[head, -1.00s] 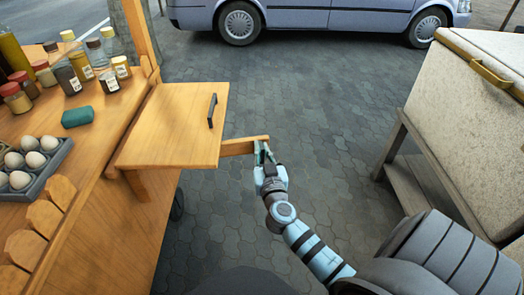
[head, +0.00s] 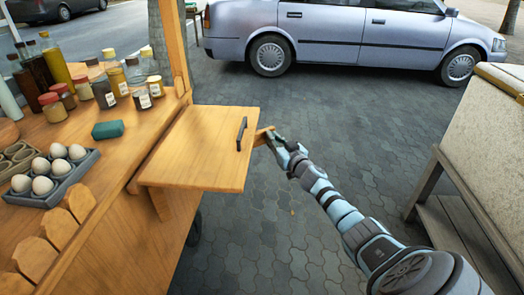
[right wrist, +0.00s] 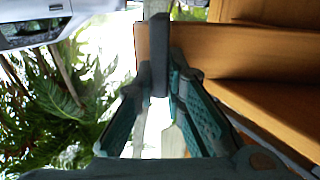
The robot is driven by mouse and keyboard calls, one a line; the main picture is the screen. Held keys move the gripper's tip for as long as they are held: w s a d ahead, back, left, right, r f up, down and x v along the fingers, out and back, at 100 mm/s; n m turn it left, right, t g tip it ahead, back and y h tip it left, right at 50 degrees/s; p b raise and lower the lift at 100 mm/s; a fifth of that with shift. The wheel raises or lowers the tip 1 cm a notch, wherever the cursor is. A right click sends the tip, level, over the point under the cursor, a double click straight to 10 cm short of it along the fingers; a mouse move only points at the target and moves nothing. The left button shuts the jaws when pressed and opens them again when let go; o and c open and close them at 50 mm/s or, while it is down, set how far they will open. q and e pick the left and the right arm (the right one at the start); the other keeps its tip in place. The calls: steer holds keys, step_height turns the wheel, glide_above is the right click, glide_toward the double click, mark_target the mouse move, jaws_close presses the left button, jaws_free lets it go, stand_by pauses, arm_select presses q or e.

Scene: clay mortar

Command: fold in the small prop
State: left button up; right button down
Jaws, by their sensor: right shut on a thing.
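The flap stands out level from the cart's side and has a dark handle (head: 241,133) on top. My left gripper is not in view.
The cart counter (head: 120,150) on the left holds bottles, jars, a green block (head: 108,130) and an egg tray (head: 50,185). A wooden bracket (head: 161,203) shows below the flap. A pale chest (head: 490,130) stands right. Paving between is clear; a car (head: 340,35) is behind.

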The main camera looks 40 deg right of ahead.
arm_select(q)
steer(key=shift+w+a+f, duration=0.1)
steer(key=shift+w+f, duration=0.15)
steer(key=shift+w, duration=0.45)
arm_select(e)
steer(key=shift+w+d, duration=0.15)
steer(key=shift+w, duration=0.55)
steer(key=shift+f, duration=0.1)
steer(key=c, duration=1.7)
jaws_free()
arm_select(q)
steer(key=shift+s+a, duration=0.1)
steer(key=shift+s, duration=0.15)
arm_select(e)
steer(key=shift+o, duration=0.3)
steer(key=shift+w, duration=0.1)
